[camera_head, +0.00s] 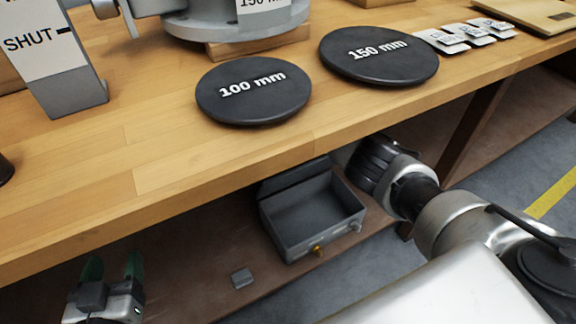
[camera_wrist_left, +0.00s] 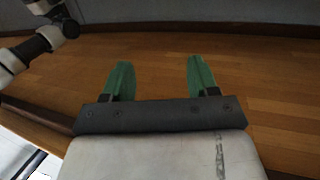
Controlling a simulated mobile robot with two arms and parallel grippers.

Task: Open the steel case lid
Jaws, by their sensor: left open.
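The grey steel case (camera_head: 290,243) sits on the lower shelf, under the front edge of the workbench. I see into its empty-looking inside, and its dark lid (camera_head: 293,178) is raised at the back, partly hidden by the bench edge. A brass-coloured latch (camera_head: 318,250) and a grey latch (camera_head: 355,227) show on its front. My left gripper (camera_head: 112,268) is at the lower left, well apart from the case. Its green fingers are spread and empty; they also show in the left wrist view (camera_wrist_left: 160,78). My right arm reaches in beside the case; its fingertips are hidden.
A small grey block (camera_head: 242,277) lies on the lower shelf left of the case. On the wooden bench (camera_head: 150,150) are the 100 mm disc (camera_head: 253,105), the 150 mm disc (camera_head: 380,65), a SHUT sign (camera_head: 60,70) and several small white cards (camera_head: 445,42). The bench overhangs the shelf.

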